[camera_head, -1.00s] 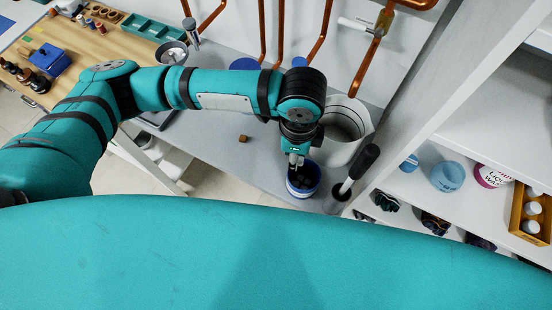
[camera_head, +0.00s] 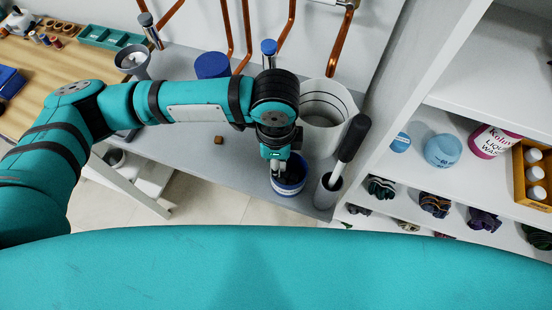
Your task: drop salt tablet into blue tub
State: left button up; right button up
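The blue tub (camera_head: 289,188), round with a white band and dark inside, stands at the front edge of the grey counter. My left gripper (camera_head: 278,171) points down at the tub's mouth, its fingertips over or just inside the rim. The fingers are small and dark against the tub, so I cannot tell whether they are open or shut. No salt tablet can be made out; the gripper and the rim hide part of the tub's inside. My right gripper is out of view.
A white vessel (camera_head: 322,110) stands behind the tub, and a black-handled tool (camera_head: 350,140) in a grey holder (camera_head: 327,190) is close on its right. A small brown cube (camera_head: 218,140) lies left on the counter (camera_head: 195,155). Shelves are at right.

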pick_arm(q)
jog(key=o, duration=0.8)
jog(key=shift+o, duration=0.2)
jog(key=shift+r, duration=0.1)
notch_tip(320, 180, up, 12)
